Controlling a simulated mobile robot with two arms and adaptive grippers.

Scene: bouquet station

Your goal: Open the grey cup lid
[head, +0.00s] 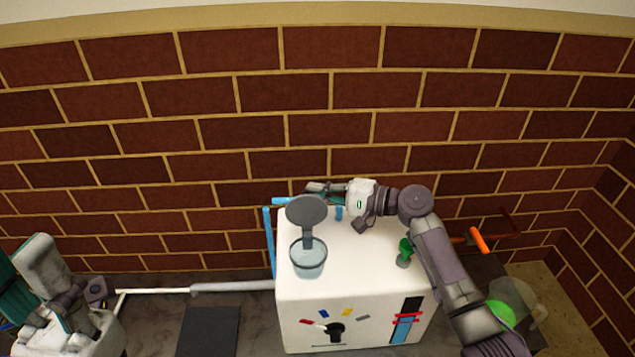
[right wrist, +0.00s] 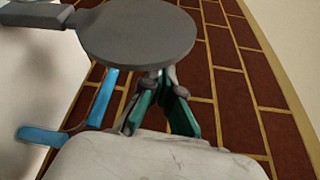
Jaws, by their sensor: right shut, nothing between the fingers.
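The cup (head: 308,262) is a clear, pale container with a grey rim, on the left part of the white box's top. Its round grey lid (head: 307,211) stands raised on a grey strip behind the cup, so the cup's mouth is uncovered. The lid also shows large in the right wrist view (right wrist: 137,32). My right gripper (head: 314,188) is just behind the lid, shut and empty. Its teal fingers (right wrist: 163,76) come together below the lid disc in the wrist view, partly hidden; contact is unclear. My left gripper (head: 28,285) is at the lower left, away from the box.
The white box (head: 350,285) has a dial (head: 336,330), coloured marks and a red-blue slider panel (head: 406,320) in front. A green-topped knob (head: 404,250) stands on top at right. Blue bars (head: 269,240) edge its left side. A brick wall (head: 330,130) is close behind.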

